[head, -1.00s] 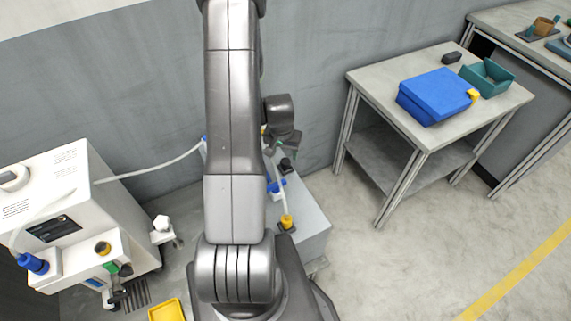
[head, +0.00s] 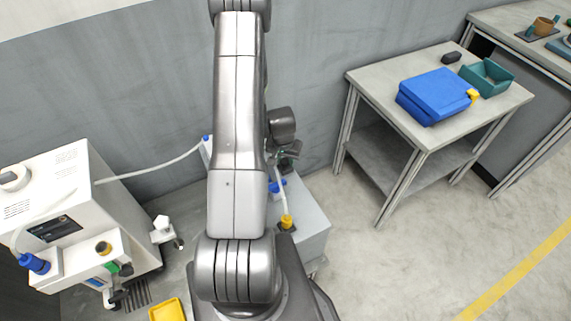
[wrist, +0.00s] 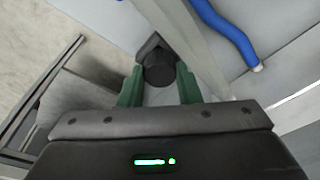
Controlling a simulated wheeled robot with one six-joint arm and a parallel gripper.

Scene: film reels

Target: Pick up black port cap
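The black port cap (wrist: 158,68) shows in the wrist view as a dark round piece with a squarish part behind it. It lies between and just beyond the green fingertips of my gripper (wrist: 159,72). The fingers stand apart, with a narrow gap visible on each side of the cap, so my gripper is open. In the head view my gripper (head: 284,161) is low over the grey box by the wall, right of my arm. The cap cannot be made out there, as my gripper covers that spot.
The grey box (head: 312,222) carries a blue fitting (head: 277,186) and a yellow-capped tube (head: 286,222). A blue hose (wrist: 228,30) runs near my fingers. A white machine (head: 60,190) stands left. A table (head: 400,82) with a blue case (head: 436,95) stands right.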

